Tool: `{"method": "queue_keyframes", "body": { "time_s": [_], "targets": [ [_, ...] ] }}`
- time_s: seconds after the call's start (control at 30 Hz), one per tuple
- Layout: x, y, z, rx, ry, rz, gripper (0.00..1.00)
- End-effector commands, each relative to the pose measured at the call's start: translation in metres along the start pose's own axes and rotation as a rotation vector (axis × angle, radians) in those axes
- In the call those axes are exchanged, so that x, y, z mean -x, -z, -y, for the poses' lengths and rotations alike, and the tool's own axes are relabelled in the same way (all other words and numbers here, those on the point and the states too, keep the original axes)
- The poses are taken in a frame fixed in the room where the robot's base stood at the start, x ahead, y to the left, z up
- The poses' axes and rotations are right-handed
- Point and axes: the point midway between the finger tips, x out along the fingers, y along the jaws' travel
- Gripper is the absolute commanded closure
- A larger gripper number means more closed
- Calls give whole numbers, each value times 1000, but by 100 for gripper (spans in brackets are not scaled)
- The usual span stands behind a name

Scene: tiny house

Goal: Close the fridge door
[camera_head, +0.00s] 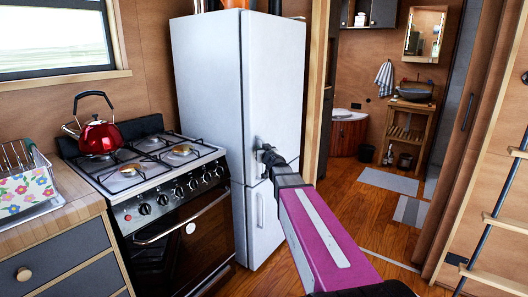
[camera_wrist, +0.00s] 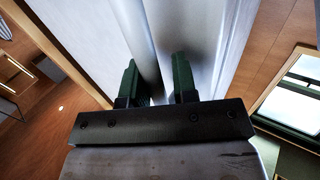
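The white fridge (camera_head: 205,85) stands right of the stove, with an upper door (camera_head: 274,75) and a lower door (camera_head: 264,222). Both doors look flush with the body, though my arm hides part of the front. My gripper (camera_head: 262,148) is at the upper door's front, by its lower left edge near the handle. In the wrist view my gripper (camera_wrist: 156,82) has its two dark green fingers apart. A pale vertical strip of the fridge front (camera_wrist: 150,40) runs between them. I cannot tell whether either finger touches it.
A stove (camera_head: 150,180) with a red kettle (camera_head: 99,136) stands left of the fridge. A counter with drawers (camera_head: 60,255) is further left. Wooden floor (camera_head: 345,205) is free to the right, before a bathroom opening. A ladder (camera_head: 495,220) stands at far right.

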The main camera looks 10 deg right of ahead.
Motion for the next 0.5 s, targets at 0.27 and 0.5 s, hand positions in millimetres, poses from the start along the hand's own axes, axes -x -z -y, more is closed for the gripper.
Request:
{"method": "queue_keyframes", "body": {
  "time_s": [0.27, 0.5],
  "targets": [
    [-2, 0, 2, -1, 5, -1, 59],
    [12, 0, 1, -1, 2, 0, 59]
  ]
}}
